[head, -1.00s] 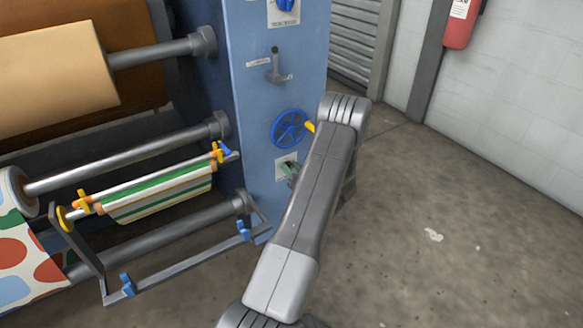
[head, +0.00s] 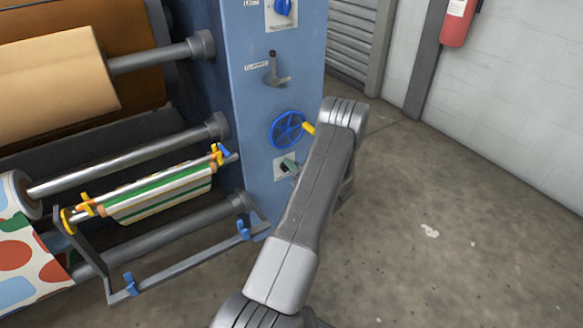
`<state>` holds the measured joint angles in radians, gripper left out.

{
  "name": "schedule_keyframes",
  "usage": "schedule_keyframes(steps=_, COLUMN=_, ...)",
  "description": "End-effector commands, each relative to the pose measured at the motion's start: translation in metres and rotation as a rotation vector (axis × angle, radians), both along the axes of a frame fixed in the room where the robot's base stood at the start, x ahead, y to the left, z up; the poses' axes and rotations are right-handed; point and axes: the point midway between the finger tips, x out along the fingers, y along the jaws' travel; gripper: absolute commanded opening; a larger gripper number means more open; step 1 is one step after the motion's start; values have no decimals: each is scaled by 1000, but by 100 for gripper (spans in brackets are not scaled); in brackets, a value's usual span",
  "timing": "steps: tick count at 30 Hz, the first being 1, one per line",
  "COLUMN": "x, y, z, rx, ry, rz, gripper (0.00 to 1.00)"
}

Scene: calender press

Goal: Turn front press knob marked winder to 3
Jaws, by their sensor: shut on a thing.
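A small green knob (head: 287,164) sits on a pale plate (head: 280,172) low on the blue front panel of the press. The plate's marking and the knob's setting are too small to read. My gripper (head: 293,170) is at this knob and shut on it. Only a sliver of the gripper shows at the left edge of my arm, and the arm hides the rest. A blue knob (head: 283,8) on a white plate is higher on the panel, cut by the top of the picture.
A blue handwheel (head: 289,130) with a yellow handle (head: 309,128) is just above the green knob, close to my arm. A grey lever (head: 275,72) is higher up. Rollers and a striped roll (head: 160,194) are at the left. The floor at the right is clear.

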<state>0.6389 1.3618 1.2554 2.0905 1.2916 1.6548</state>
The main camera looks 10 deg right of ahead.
Motion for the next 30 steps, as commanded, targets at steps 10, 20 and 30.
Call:
schedule_keyframes(steps=10, x=-1, y=0, z=-3, rx=157, ry=60, rz=0, gripper=15)
schedule_keyframes(steps=20, x=-1, y=0, z=-4, rx=196, ry=75, rz=1, gripper=15)
schedule_keyframes(steps=30, x=-1, y=0, z=-4, rx=195, ry=75, rz=1, gripper=47)
